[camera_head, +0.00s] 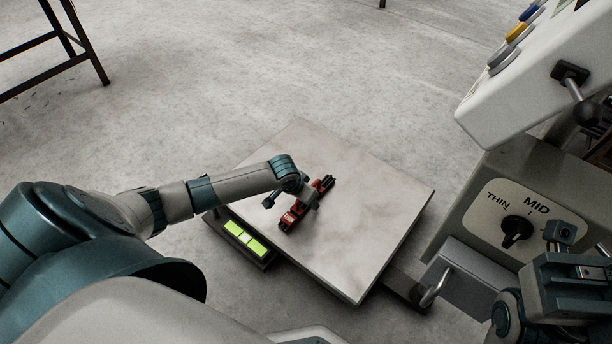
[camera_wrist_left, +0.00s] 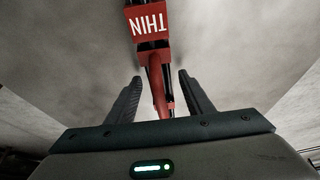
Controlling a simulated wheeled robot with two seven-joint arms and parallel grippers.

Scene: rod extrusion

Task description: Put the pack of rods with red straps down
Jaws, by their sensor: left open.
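The pack of rods (camera_head: 291,217) has dark rods, red straps and a red label reading THIN. It lies on the pale top of the weighing platform (camera_head: 365,215), near the left side with the green display. In the left wrist view the pack (camera_wrist_left: 150,24) runs down from the top edge toward the space between the fingers. My left gripper (camera_head: 308,199) is over the pack and partly hides it. Its fingers (camera_wrist_left: 160,90) are open, one on each side of the red part, with gaps visible. My right gripper (camera_head: 580,275) is at the lower right, away from the pack.
A machine with a THIN/MID dial (camera_head: 516,230) and a lever (camera_head: 588,113) stands at the right, close to my right gripper. A green-lit display (camera_head: 246,238) adjoins the platform. A dark metal frame (camera_head: 70,45) stands at the upper left. The platform's right part is clear.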

